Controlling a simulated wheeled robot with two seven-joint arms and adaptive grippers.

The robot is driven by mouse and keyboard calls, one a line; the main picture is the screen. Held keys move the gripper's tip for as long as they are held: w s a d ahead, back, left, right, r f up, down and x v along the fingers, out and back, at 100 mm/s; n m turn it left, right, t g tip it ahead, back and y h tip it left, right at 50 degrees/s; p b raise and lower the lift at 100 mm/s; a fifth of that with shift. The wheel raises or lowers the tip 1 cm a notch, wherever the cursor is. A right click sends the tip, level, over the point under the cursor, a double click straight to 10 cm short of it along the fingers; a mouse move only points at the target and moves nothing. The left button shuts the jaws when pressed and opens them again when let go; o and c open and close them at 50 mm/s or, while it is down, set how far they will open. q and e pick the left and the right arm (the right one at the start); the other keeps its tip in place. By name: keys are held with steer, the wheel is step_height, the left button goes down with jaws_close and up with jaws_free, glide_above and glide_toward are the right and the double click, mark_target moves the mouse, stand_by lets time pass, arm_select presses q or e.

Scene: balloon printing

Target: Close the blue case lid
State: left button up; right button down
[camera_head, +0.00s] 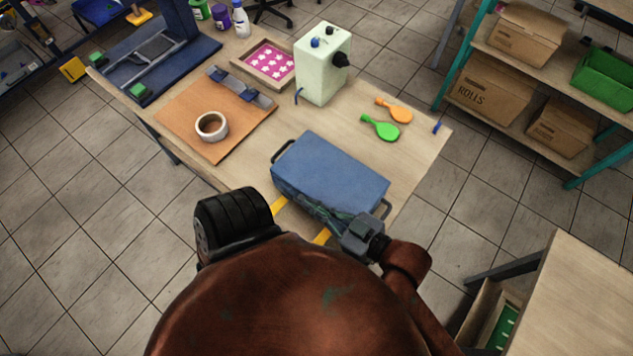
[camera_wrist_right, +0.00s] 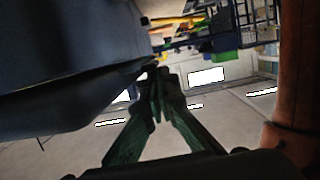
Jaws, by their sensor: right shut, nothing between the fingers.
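The blue case (camera_head: 335,168) lies near the front edge of the wooden table, with a dark handle at each end. Its lid is down over the base as a flat top; I cannot tell if it is fully flush. The case also fills the upper left of the right wrist view (camera_wrist_right: 60,60). My right gripper (camera_head: 328,212) is at the near side of the case, its green fingers shut and empty. In the wrist view the fingertips (camera_wrist_right: 158,84) meet beside the case's edge; contact is unclear. My left gripper is not in view.
Green (camera_head: 381,127) and orange (camera_head: 396,110) balloons lie behind the case. A pale green machine (camera_head: 322,62) stands farther back.

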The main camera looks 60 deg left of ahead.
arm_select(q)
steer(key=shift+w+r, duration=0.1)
arm_select(e)
steer(key=shift+f, duration=0.15)
arm_select(q)
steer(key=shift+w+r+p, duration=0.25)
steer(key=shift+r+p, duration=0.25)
steer(key=shift+p, duration=0.1)
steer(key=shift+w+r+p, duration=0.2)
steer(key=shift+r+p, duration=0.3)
steer(key=shift+p, duration=0.05)
arm_select(e)
steer(key=w+d+r, duration=0.4)
steer(key=d+r, duration=0.2)
steer(key=d, duration=0.2)
steer(key=shift+d+r, duration=0.35)
steer(key=shift+w, duration=0.1)
